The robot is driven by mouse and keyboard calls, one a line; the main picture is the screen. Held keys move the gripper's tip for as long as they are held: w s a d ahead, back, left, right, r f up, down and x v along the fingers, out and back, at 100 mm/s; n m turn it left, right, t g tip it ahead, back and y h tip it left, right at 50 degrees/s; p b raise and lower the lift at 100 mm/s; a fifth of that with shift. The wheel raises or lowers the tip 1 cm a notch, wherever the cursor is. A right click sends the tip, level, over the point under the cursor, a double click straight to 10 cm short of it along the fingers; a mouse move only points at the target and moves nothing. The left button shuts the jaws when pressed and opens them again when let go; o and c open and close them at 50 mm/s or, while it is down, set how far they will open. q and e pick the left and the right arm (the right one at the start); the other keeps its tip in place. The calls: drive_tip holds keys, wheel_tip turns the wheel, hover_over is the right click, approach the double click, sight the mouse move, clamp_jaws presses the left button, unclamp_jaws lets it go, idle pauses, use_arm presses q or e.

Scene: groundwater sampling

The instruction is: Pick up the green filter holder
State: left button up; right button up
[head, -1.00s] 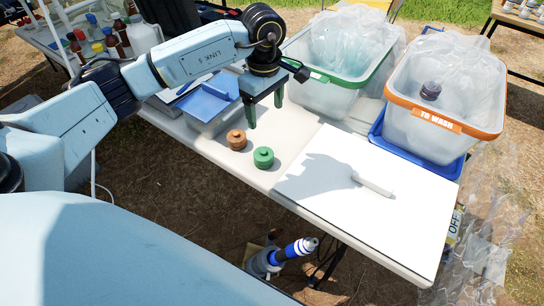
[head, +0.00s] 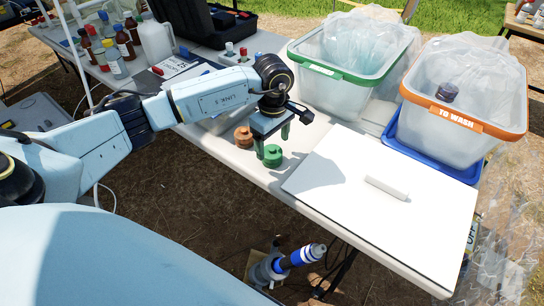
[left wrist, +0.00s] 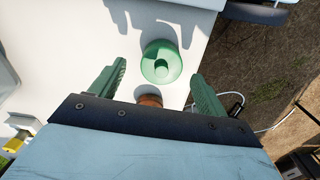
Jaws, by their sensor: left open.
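The green filter holder (head: 273,155), a round knobbed piece, sits on the white table near its front edge. It also shows in the left wrist view (left wrist: 161,62), ahead of and between my fingers. My left gripper (head: 272,140) is open and empty, with its green fingers just above and behind the holder in the head view. In the left wrist view my left gripper (left wrist: 158,85) has its two fingers spread wide, apart from the holder. An orange-brown filter holder (head: 243,137) stands close beside the green one, partly hidden in the left wrist view. My right gripper is not in view.
A white board (head: 350,215) with a white cylinder (head: 387,187) lies to the right. A green-rimmed bin (head: 335,95) and an orange-rimmed "TO WASH" bin (head: 440,140) stand behind. Bottles (head: 112,60) are at the far left. The table's front edge is close to the holder.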

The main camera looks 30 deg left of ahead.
sight(272, 151)
use_arm(q)
wheel_tip(272, 151, down, 4)
drive_tip(key=shift+s+a+f+b, duration=0.1)
drive_tip(key=shift+f+b, duration=0.1)
drive_tip(key=shift+b, duration=0.15)
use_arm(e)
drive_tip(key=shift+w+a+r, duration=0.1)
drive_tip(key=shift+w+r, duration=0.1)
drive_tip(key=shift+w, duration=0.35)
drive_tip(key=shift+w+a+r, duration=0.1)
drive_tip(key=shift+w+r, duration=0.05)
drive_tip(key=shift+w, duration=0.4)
use_arm(q)
drive_tip(key=shift+c, duration=0.5)
drive_tip(key=c, duration=1)
